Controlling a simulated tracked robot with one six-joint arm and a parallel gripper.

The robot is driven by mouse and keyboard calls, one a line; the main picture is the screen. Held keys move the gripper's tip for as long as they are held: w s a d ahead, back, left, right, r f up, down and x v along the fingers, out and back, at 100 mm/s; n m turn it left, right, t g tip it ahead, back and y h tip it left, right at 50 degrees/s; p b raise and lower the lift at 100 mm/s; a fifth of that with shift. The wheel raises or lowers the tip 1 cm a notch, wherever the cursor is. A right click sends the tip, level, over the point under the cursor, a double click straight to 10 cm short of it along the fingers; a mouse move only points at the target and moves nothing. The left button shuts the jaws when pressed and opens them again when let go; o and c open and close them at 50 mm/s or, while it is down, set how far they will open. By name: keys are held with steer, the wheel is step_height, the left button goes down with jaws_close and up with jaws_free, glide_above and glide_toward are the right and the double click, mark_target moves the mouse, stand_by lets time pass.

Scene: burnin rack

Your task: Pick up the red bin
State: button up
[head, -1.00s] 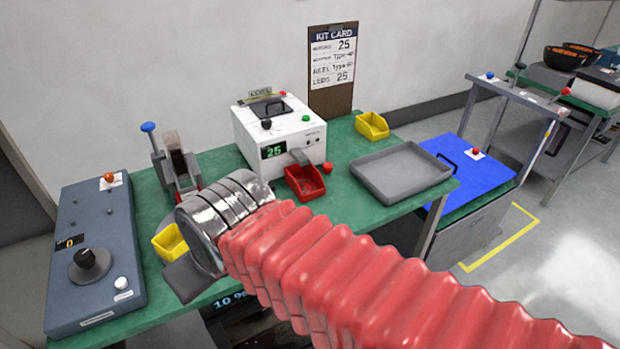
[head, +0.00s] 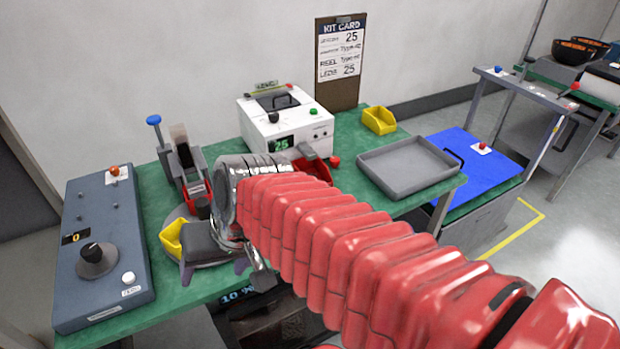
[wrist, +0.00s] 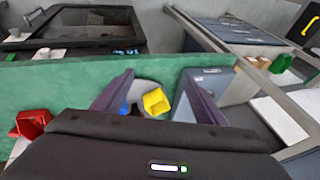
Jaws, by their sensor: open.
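The red bin (head: 316,167) sits on the green bench in front of the white counting machine. In the head view my red-sleeved arm hides much of it. In the wrist view the red bin (wrist: 32,122) shows at the left edge, outside my jaws. My gripper (head: 213,268) is open, over the front left of the bench, well to the left of the red bin. In the wrist view a yellow bin (wrist: 156,101) appears between the spread fingers of my gripper (wrist: 158,80); I cannot tell the height between them.
The yellow bin (head: 171,238) stands close by my gripper. A grey control box (head: 105,250) is at the left, a blue-knobbed device (head: 183,165) behind my wrist. The white machine (head: 285,122) backs the red bin. A grey tray (head: 408,168) and another yellow bin (head: 379,120) stand right.

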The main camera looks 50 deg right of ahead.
steer(key=o, duration=0.5)
steer(key=w+m, duration=0.1)
steer(key=m, duration=0.1)
steer(key=w+f+m+y, duration=0.1)
steer(key=m, duration=0.1)
steer(key=w+f+m+y, duration=0.1)
steer(key=shift+w+d+m, duration=0.4)
steer(key=shift+c, duration=0.2)
steer(key=shift+o, duration=0.4)
steer(key=w+m, duration=0.1)
steer(key=w+d+m+t, duration=0.1)
steer(key=d+m+y, duration=0.1)
steer(key=shift+w+f+m, duration=0.3)
steer(key=shift+w, duration=0.1)
steer(key=w+d+f+m+t, duration=0.1)
steer(key=w+d+m+t, duration=0.35)
steer(key=d+m, duration=0.45)
steer(key=m+t+h, duration=0.3)
steer(key=m+h, duration=0.6)
steer(key=m, duration=0.8)
glide_toward(318, 177)
steer(key=s+a+r, duration=0.1)
steer(key=a+r, duration=0.1)
steer(key=s+a+r, duration=0.1)
steer(key=r, duration=0.1)
steer(key=shift+s+a+r, duration=0.1)
steer(key=shift+s+a, duration=0.1)
steer(key=shift+a, duration=0.2)
steer(key=shift+w, duration=0.1)
